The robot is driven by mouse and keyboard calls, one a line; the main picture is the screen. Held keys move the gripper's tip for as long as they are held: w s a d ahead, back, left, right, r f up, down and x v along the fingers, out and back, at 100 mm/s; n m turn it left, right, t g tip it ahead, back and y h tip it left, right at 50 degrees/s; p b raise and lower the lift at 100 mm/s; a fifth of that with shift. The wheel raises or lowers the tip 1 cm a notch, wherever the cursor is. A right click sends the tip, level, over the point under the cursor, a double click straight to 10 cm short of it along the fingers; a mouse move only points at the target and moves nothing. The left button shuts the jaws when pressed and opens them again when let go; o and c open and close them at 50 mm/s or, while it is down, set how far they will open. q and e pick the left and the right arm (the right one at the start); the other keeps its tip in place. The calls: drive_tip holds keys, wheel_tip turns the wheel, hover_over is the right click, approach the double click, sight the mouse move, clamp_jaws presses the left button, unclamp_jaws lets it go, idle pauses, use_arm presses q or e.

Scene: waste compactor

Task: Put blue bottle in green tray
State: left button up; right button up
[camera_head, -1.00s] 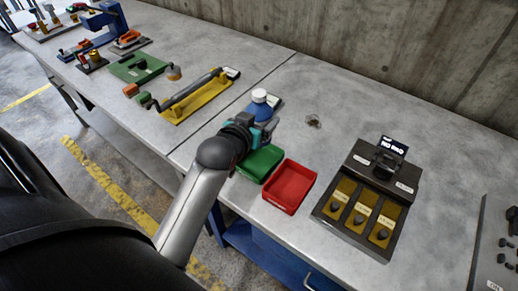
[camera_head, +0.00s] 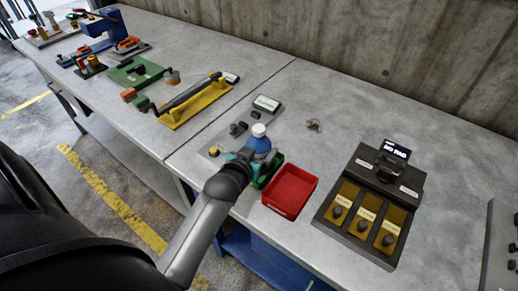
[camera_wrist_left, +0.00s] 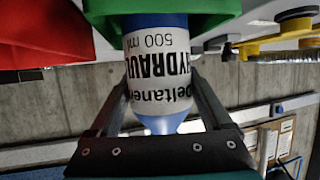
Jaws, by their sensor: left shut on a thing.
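The blue bottle (camera_head: 261,141), with a white cap and a white label, is upright in my left gripper (camera_head: 249,157). The wrist view shows the bottle (camera_wrist_left: 160,75) between the two fingers, which are shut on it. The green tray (camera_head: 273,176) is just beyond the gripper and partly hidden by the gripper and bottle. In the wrist view the green tray (camera_wrist_left: 215,12) overlaps the bottle's bottom end. I cannot tell whether the bottle touches the tray floor. My right gripper is not in view.
A red tray (camera_head: 289,192) stands right beside the green one. A grey panel with small knobs (camera_head: 240,127) lies behind and left of the gripper. A dark control box with yellow plates (camera_head: 367,205) stands to the right. The table behind the trays is mostly clear.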

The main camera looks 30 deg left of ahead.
use_arm(q)
drive_tip(key=shift+f, duration=0.1)
drive_tip(key=o, duration=1.5)
drive_tip(key=shift+c, duration=0.2)
drive_tip(key=shift+s+r, duration=0.1)
drive_tip(key=shift+r, duration=0.1)
drive_tip(key=p+v, duration=0.2)
drive_tip(key=v, duration=0.9)
drive_tip(key=shift+s+r, duration=0.2)
drive_tip(key=shift+s, duration=0.15)
